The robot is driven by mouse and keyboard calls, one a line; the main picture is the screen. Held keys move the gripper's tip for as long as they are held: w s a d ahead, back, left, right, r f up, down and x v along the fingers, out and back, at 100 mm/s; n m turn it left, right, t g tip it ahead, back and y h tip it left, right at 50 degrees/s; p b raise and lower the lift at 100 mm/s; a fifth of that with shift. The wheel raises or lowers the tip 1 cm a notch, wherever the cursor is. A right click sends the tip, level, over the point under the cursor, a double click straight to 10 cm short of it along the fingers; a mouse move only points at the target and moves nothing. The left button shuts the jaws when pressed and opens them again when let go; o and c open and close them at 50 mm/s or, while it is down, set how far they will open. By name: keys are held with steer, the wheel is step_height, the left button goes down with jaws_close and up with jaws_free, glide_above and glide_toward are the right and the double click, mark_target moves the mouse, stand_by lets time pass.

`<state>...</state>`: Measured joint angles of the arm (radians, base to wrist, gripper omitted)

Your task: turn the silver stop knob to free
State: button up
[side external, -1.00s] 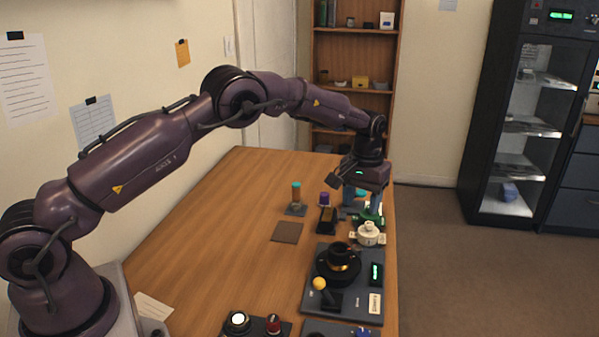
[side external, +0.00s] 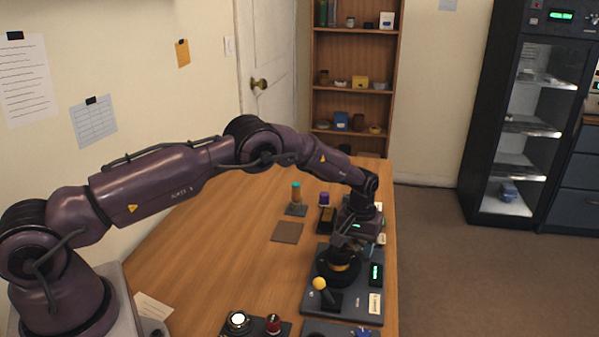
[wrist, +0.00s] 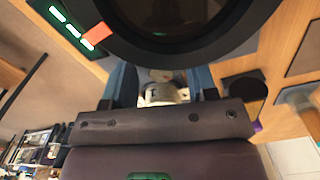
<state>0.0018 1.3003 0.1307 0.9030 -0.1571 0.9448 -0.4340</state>
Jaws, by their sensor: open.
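My gripper (side external: 345,250) is low over the black ring (side external: 338,270) on the grey station in the side view, partly covering the ring. In the wrist view the black ring (wrist: 180,25) fills the top. The two blue-grey fingers of my gripper (wrist: 161,85) stand apart. A small pale, silvery round part (wrist: 163,92) with a dark mark shows between them, partly hidden by the gripper body. I cannot tell whether it is the stop knob or whether the fingers touch it. No part is clearly readable as the silver stop knob in the side view.
A front panel has a white button (side external: 238,320) and a red knob (side external: 273,323). Small posts (side external: 296,192) stand behind.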

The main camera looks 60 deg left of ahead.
mark_target(355, 248)
step_height(355, 248, up, 13)
steer(key=s+r+m, duration=0.2)
steer(key=s+r, duration=0.3)
steer(key=s, duration=0.3)
steer(key=s+d+r+m, duration=0.1)
steer(key=s+r+m, duration=0.1)
steer(key=s+r, duration=0.4)
steer(key=s, duration=0.2)
steer(key=shift+s+d+r+t, duration=0.15)
steer(key=shift+s+r+t, duration=0.15)
steer(key=shift+s, duration=0.1)
steer(key=shift+f, duration=0.15)
